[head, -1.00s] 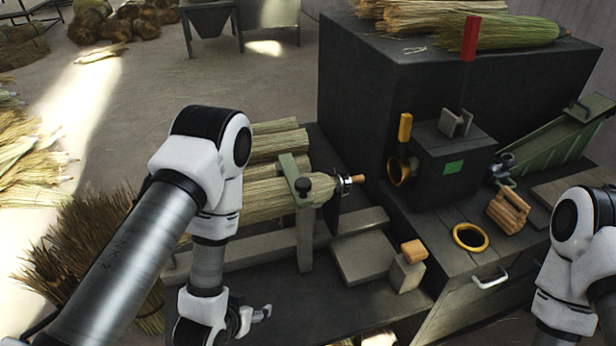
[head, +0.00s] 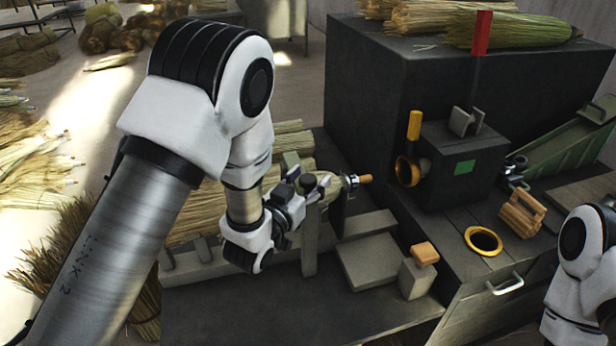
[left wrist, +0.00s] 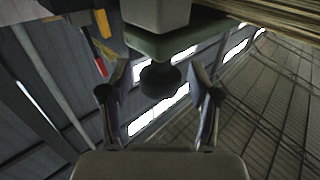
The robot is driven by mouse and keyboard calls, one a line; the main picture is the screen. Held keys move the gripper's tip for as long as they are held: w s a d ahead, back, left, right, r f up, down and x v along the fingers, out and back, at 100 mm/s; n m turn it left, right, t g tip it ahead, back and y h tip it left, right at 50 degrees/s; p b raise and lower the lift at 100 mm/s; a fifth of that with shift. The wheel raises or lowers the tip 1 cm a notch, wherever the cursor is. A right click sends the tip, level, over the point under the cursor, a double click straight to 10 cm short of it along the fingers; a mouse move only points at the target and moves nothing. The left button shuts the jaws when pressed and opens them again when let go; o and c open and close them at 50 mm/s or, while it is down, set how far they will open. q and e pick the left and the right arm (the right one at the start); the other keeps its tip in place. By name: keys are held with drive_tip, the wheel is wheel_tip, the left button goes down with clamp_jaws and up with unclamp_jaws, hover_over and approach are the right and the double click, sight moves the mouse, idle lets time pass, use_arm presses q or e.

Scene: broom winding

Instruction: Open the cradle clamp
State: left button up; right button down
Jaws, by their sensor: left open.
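The cradle clamp is a grey-green bar (head: 291,160) over the broom bundle in the head view, partly hidden behind my left gripper. Its dark round knob (left wrist: 160,80) shows in the left wrist view, under the clamp's end (left wrist: 160,42). My left gripper (head: 318,183) is open at the clamp. In the left wrist view its two fingers (left wrist: 160,72) stand on either side of the knob, with gaps visible. The broom bundle (head: 200,218) lies in the cradle with its wooden handle tip (head: 366,179) pointing right.
Right of the cradle stand a grey block with a wooden piece (head: 424,253), a dark machine box (head: 455,165) with a green patch, a yellow ring (head: 483,241) and a wooden-slatted piece (head: 521,214). The bench front (head: 300,310) is clear.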

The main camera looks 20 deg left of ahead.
use_arm(q)
clamp_jaws()
use_arm(e)
drive_tip(key=shift+r, duration=0.1)
